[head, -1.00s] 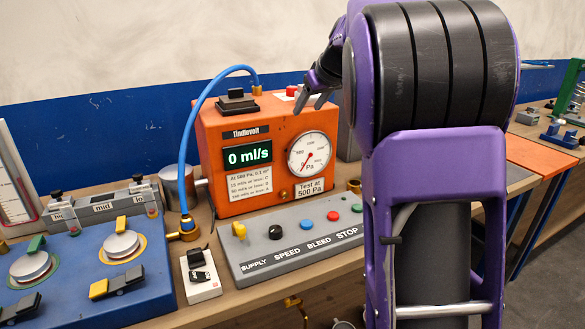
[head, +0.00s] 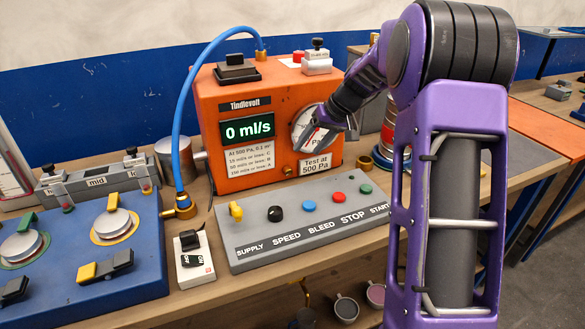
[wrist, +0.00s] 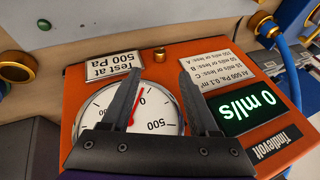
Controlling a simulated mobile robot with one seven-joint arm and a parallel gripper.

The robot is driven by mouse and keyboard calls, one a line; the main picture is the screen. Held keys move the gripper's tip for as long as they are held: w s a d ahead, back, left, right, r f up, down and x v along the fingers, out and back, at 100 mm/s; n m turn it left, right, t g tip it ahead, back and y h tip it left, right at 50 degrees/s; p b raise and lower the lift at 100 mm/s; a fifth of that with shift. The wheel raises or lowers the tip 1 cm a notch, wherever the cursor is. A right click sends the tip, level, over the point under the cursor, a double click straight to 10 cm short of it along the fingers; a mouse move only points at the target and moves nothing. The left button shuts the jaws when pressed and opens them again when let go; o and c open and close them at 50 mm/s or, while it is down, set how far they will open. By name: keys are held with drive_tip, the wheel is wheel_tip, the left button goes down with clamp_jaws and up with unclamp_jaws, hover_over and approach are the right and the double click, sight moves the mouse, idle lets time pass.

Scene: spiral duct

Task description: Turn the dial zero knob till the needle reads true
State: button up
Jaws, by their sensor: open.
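The orange tester (head: 215,107) carries a round white dial (head: 303,118) with a red needle. A small brass knob (head: 287,171) sits below the dial on the same face. My gripper (head: 311,140) is open and empty in front of the dial, hiding part of it. In the wrist view, upside down, my fingers (wrist: 161,74) point toward the brass knob (wrist: 160,54), which stands clear beyond their tips. The needle (wrist: 138,106) lies close to the 0 mark on the dial (wrist: 105,110); its exact offset is hard to tell.
A grey control panel (head: 245,253) with several knobs and buttons lies in front of the tester. A blue hose (head: 178,125) arches along the tester's left side. A small white switch box (head: 194,272) and a blue rig (head: 150,270) stand at left.

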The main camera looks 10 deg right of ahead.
sight(290, 170)
drive_tip(key=x, duration=1)
drive_tip(key=shift+w+f, duration=0.2)
drive_tip(key=shift+f, duration=0.15)
clamp_jaws()
